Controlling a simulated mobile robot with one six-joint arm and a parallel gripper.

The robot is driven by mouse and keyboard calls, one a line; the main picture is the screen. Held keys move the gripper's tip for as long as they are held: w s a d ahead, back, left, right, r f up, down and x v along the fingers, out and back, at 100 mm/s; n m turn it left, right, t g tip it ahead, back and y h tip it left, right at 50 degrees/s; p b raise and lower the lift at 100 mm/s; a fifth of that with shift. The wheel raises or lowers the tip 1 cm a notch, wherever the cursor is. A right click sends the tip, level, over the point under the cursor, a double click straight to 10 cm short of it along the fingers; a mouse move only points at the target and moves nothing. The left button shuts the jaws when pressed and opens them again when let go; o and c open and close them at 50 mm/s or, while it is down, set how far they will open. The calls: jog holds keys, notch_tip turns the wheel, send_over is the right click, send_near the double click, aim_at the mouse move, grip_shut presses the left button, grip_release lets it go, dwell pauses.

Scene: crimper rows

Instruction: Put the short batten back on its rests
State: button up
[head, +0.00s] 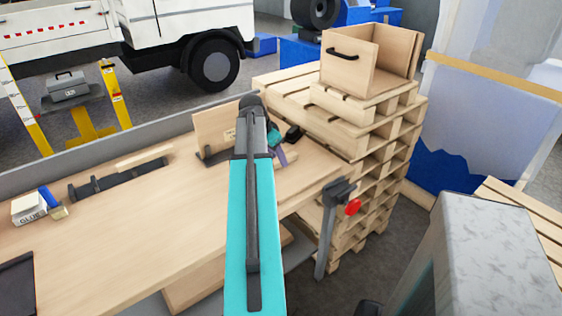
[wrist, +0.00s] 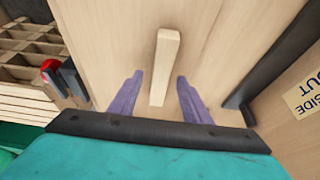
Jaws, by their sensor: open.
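A short pale wooden batten (wrist: 163,65) lies on the bench top in the wrist view. My gripper (wrist: 158,90) is open, with one purple finger on each side of the batten's near end and a gap on both sides. In the head view my gripper (head: 280,155) is over the right end of the bench, partly hidden by my arm. A dark rack with upright posts (head: 118,180) stands on the bench at the left. Another pale batten (head: 145,157) is at that rack's back right. I cannot tell which rests belong to the short batten.
An upright wooden board (head: 212,130) in a dark holder stands close to my gripper; its label (wrist: 308,95) shows in the wrist view. A clamp with a red knob (head: 352,207) is at the bench's right edge. Stacked pallets (head: 375,150) stand beyond. The bench middle (head: 130,235) is clear.

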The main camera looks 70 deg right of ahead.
jog(key=shift+s+d+f, duration=0.1)
jog(key=shift+d+f, duration=0.1)
jog(key=shift+f, duration=0.35)
grip_shut()
